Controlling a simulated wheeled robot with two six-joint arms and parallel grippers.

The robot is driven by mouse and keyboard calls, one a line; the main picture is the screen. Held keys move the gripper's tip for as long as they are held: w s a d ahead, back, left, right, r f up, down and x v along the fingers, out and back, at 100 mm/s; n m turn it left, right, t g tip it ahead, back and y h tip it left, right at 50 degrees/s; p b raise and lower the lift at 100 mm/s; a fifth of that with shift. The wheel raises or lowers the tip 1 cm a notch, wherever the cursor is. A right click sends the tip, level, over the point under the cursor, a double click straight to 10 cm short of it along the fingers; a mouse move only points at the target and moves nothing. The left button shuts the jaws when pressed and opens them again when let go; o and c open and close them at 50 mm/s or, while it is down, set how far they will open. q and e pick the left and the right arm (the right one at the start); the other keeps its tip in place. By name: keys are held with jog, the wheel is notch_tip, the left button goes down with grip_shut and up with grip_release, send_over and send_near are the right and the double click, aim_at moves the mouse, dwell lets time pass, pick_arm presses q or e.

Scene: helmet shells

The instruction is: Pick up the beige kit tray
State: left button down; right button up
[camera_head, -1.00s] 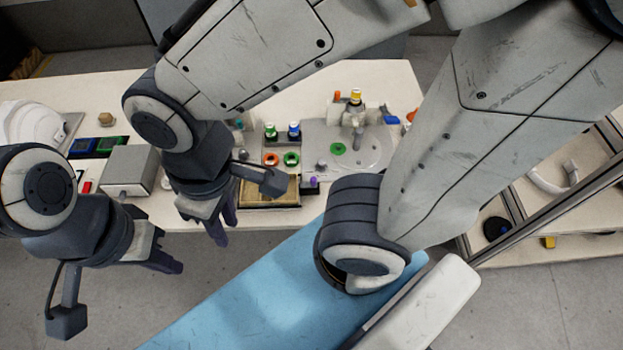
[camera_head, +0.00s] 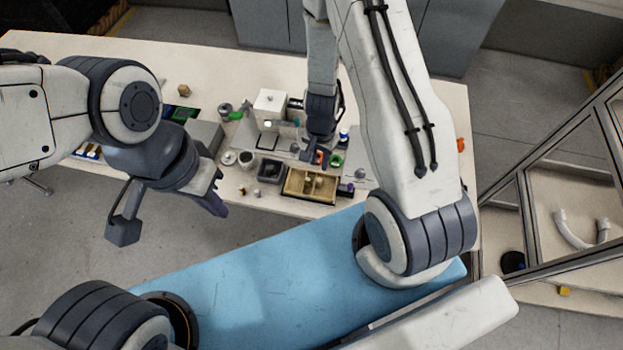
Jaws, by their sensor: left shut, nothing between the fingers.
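The beige kit tray (camera_head: 308,200) sits near the front edge of the white table, with small tan and dark items inside. My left gripper (camera_head: 217,206) is shut and empty, in front of the table edge and to the left of the tray. My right gripper (camera_head: 323,157) reaches down over the table just behind the tray, near orange and green rings. Its fingers are small and partly lost among these parts, so whether they are open or shut is unclear.
A white box-shaped fixture (camera_head: 271,104) stands behind. A grey box (camera_head: 203,137) is further left.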

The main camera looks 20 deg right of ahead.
aim_at(319, 180)
jog(key=shift+d+f, duration=0.15)
jog(key=shift+f, duration=0.3)
notch_tip(319, 180, down, 10)
jog(key=b, duration=1)
jog(key=shift+b, duration=0.3)
jog(key=shift+r, duration=0.1)
grip_shut()
